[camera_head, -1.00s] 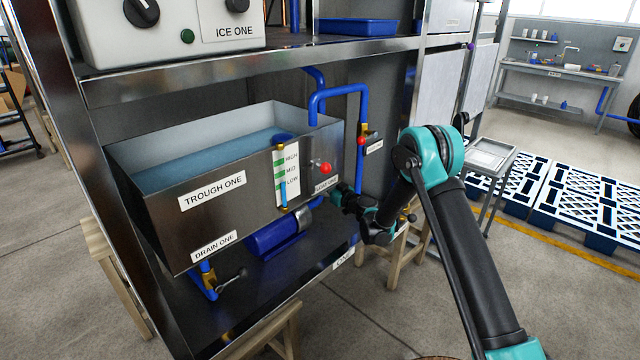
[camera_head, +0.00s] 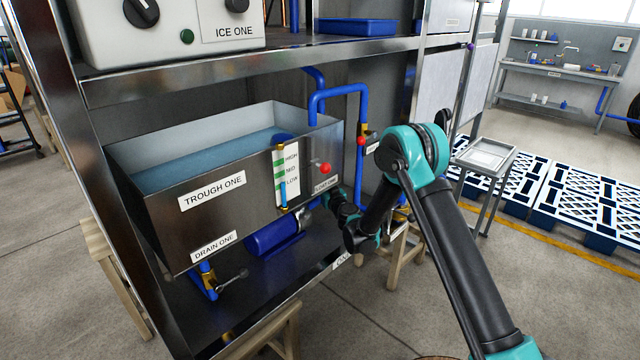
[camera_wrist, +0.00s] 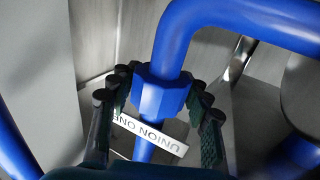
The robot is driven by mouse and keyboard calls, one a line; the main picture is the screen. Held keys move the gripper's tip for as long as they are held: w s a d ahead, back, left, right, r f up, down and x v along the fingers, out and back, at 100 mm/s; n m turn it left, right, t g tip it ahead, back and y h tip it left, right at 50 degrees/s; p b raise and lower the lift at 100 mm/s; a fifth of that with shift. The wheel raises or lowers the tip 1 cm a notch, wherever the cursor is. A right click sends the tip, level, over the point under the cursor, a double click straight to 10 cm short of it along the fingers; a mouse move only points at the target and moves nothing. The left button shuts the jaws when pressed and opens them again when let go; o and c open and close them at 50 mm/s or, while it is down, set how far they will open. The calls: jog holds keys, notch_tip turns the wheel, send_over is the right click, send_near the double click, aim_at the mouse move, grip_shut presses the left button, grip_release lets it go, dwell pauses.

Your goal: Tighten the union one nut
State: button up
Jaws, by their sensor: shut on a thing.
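The union one nut (camera_wrist: 160,93) is a blue faceted collar on a blue pipe, in the middle of the wrist view. A white label reading "UNION ONE" (camera_wrist: 150,134) shows upside down just below it. My gripper (camera_wrist: 161,88) has a dark finger on each side of the nut and is shut on it. In the head view my gripper (camera_head: 332,203) is low, beside the right front corner of the trough (camera_head: 215,212). The nut cannot be made out in the head view.
Blue piping (camera_head: 340,92) rises right of the trough. A red-knobbed float valve (camera_head: 325,168) and a level gauge (camera_head: 286,180) sit on the trough's front. A blue pump-like cylinder (camera_head: 275,238) and the drain valve (camera_head: 212,282) are below. The shelf (camera_head: 250,68) hangs above.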

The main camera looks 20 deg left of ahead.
jog(key=shift+m+t+h, duration=0.4)
jog(key=shift+h, duration=0.1)
jog(key=o, duration=1.2)
jog(key=shift+n+g+y, duration=0.3)
